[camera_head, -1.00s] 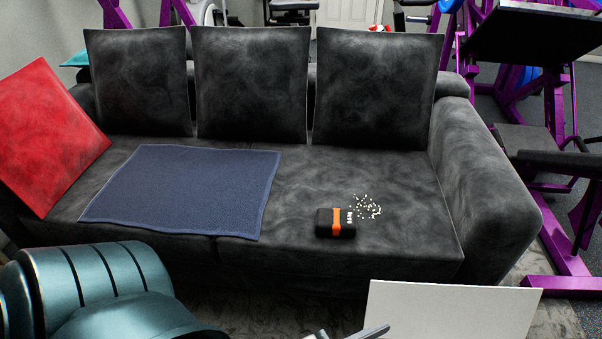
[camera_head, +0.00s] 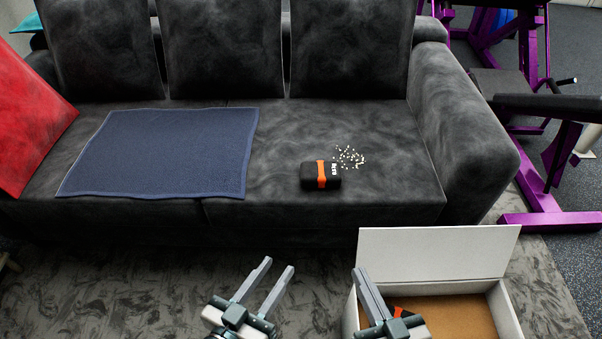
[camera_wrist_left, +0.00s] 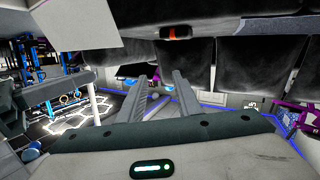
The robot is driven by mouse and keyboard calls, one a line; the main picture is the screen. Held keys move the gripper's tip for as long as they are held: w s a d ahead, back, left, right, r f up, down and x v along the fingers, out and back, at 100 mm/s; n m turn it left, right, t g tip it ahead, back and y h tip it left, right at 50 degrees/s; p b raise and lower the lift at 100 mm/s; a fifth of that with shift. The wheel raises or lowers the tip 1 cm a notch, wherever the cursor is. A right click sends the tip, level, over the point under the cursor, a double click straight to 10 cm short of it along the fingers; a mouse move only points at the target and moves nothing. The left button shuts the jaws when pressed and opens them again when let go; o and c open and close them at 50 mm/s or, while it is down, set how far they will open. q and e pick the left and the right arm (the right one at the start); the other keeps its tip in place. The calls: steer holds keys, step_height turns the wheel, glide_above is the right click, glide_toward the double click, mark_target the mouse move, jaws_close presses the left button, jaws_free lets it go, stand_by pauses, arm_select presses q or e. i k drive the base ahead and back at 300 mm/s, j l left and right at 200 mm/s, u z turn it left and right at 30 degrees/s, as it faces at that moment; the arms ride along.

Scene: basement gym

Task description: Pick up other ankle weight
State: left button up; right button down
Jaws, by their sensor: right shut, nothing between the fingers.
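A black ankle weight (camera_head: 321,175) with an orange band and white lettering lies on the right part of the sofa seat; it also shows at the top of the left wrist view (camera_wrist_left: 176,33). My left gripper (camera_head: 278,265) is open and empty, in front of the sofa and below the weight in the picture. My right gripper (camera_head: 361,270) is shut and empty at the left side of an open white box (camera_head: 440,252). A black and orange item (camera_head: 402,311) in the box is partly hidden by my right gripper, so I cannot tell fully what it is.
Small white pieces (camera_head: 349,156) are scattered beside the weight. A blue towel (camera_head: 160,152) lies flat on the left seat of the dark sofa (camera_head: 395,165). A red cushion (camera_head: 30,120) leans at the left. Purple gym equipment (camera_head: 545,205) stands at the right.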

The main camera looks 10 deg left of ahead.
mark_target(317, 174)
steer(key=z, duration=2.05)
steer(key=k+j, duration=1.15)
steer(key=j, duration=0.1)
